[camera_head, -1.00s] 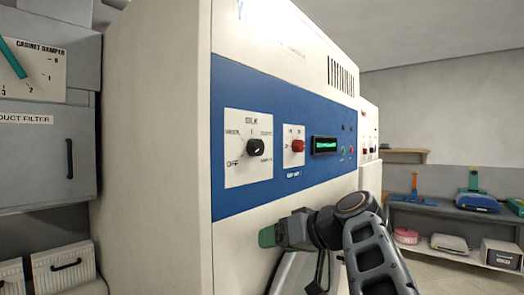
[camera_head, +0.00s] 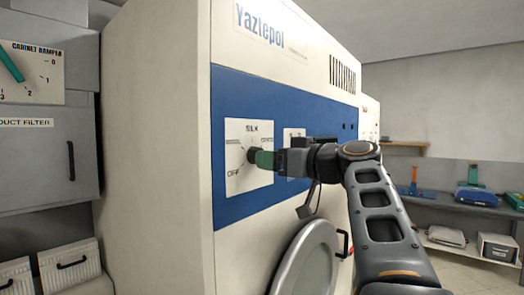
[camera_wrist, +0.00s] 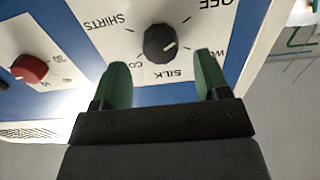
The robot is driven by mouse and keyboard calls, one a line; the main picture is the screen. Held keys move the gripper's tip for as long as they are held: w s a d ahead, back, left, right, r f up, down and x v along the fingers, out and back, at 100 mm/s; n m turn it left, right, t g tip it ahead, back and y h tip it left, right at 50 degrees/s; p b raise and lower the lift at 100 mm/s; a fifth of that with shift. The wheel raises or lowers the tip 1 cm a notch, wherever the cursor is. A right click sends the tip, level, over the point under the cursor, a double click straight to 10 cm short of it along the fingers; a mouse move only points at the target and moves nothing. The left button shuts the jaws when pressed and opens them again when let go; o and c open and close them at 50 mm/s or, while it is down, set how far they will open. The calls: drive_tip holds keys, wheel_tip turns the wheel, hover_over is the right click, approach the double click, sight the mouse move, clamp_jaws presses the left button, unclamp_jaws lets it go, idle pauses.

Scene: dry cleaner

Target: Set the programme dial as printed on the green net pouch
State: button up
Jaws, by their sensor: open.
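The programme dial is a black round knob (camera_wrist: 160,43) on a white plate (camera_head: 235,175) on the machine's blue panel. In the wrist view its labels appear upside down, with SILK, SHIRTS and OFF readable and others partly hidden. A pale mark shows on the knob; I cannot tell which label it points to. My gripper (camera_wrist: 162,82) is open, its green fingertips to either side just short of the knob in the wrist picture. In the head view the gripper (camera_head: 264,159) overlaps the knob; contact cannot be told. I see no green net pouch.
A red knob (camera_wrist: 29,68) on its own plate is beside the dial. A round door (camera_head: 310,262) is below the panel. A grey cabinet with a damper dial (camera_head: 30,72) stands at left. A shelf (camera_head: 455,212) with several items is at back right.

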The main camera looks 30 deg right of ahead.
drive_tip(key=shift+p+x, duration=0.5)
drive_tip(key=shift+x, duration=1.4)
drive_tip(key=shift+c, duration=0.2)
drive_tip(key=c, duration=0.9)
drive_tip(key=shift+o, duration=0.2)
